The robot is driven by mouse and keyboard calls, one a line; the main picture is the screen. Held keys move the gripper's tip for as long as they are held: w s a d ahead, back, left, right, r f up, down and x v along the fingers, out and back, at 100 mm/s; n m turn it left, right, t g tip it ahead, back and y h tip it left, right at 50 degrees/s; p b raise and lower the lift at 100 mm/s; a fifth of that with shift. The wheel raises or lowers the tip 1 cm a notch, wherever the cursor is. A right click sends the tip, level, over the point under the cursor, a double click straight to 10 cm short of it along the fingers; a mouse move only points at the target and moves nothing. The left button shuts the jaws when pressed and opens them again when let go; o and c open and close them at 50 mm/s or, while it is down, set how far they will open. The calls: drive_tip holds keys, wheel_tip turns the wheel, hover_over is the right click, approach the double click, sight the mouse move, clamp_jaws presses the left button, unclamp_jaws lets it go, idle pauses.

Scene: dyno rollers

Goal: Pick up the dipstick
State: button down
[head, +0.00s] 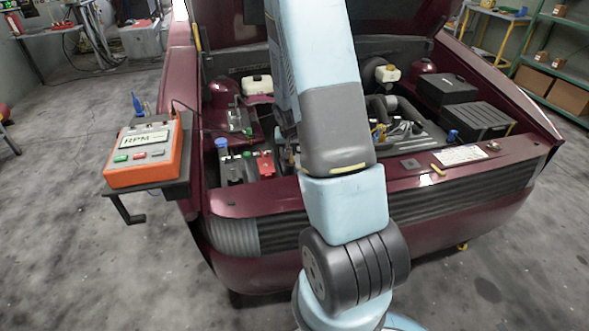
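I cannot make out the dipstick for certain in the head view. A small yellow piece (379,132) shows among the engine parts just right of my arm. Another small yellow piece (438,169) lies on the front panel of the dark red car (470,190). I cannot tell whether either one is the dipstick's handle. My arm rises from the bottom middle, crosses the car's front and reaches up over the engine bay. It hides the middle of the bay. My gripper is not visible, so its opening and contents cannot be seen.
An orange RPM box (143,155) sits on a bracket at the car's left front. The raised hood is overhead.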

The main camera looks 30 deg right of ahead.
idle(0.5)
wheel_tip(320, 180, up, 28)
drive_tip(key=shift+s+r, duration=0.2)
idle(0.5)
drive_tip(key=shift+d, duration=0.1)
idle(0.9)
drive_tip(key=shift+f, duration=0.1)
